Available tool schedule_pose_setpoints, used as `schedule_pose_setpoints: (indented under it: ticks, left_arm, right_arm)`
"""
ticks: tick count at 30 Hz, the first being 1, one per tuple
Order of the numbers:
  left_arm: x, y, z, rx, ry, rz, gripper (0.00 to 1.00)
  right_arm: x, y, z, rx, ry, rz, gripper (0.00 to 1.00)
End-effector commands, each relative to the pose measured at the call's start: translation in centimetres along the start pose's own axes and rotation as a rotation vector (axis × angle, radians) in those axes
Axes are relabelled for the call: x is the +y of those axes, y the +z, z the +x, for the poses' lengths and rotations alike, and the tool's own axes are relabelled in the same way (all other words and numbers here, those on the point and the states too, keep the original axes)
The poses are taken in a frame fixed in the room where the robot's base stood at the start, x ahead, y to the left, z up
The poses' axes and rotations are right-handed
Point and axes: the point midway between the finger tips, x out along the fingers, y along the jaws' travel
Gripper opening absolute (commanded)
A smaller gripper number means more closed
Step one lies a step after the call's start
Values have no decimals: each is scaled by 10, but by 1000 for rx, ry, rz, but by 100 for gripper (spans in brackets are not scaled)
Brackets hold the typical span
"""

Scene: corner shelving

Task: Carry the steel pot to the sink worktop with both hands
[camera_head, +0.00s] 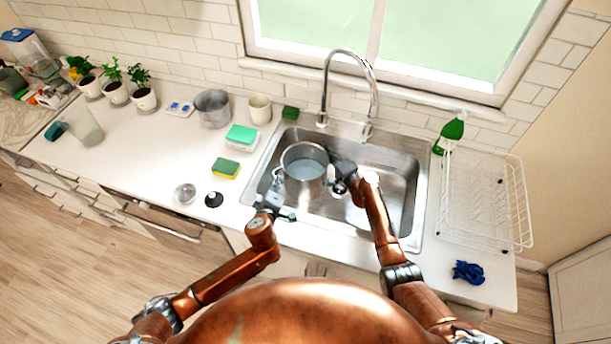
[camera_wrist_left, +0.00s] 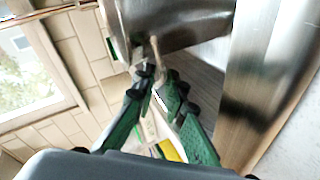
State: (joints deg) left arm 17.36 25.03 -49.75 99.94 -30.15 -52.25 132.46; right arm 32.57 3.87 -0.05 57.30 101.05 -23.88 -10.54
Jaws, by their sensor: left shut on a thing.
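The steel pot (camera_head: 305,189) is upright, in or just above the left part of the sink basin (camera_head: 408,200); I cannot tell whether it touches the bottom. My left gripper (camera_head: 276,186) is at the pot's left side, shut on its handle. In the left wrist view the green fingers (camera_wrist_left: 152,78) close around the handle (camera_wrist_left: 155,50) beside the pot wall (camera_wrist_left: 175,18). My right gripper (camera_head: 340,184) is at the pot's right side; its fingers are too small and dark to tell whether they grip. The white worktop (camera_head: 150,165) extends left of the sink.
Left of the sink are a green-and-yellow sponge (camera_head: 226,168), a tray with a green sponge (camera_head: 242,134), a glass bowl (camera_head: 185,193) and a grey pot (camera_head: 212,108). The tap (camera_head: 372,85) rises behind the basin. A dish rack (camera_head: 490,205) and blue cloth (camera_head: 468,272) lie right.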

Motion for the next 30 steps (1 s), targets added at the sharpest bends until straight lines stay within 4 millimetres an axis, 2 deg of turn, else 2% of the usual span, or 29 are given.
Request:
schedule_pose_setpoints:
  ticks: [11,24,30]
  left_arm:
    - [9,-4,-4,3,5,5,0]
    - [39,-20,-18,6,11,6,0]
    - [47,-24,-22,7,12,6,0]
  right_arm:
    - [-12,-1,1,1,-6,0,0]
    - [-51,-5,2,1,-14,-6,0]
    - [-62,-6,2,0,-16,-7,0]
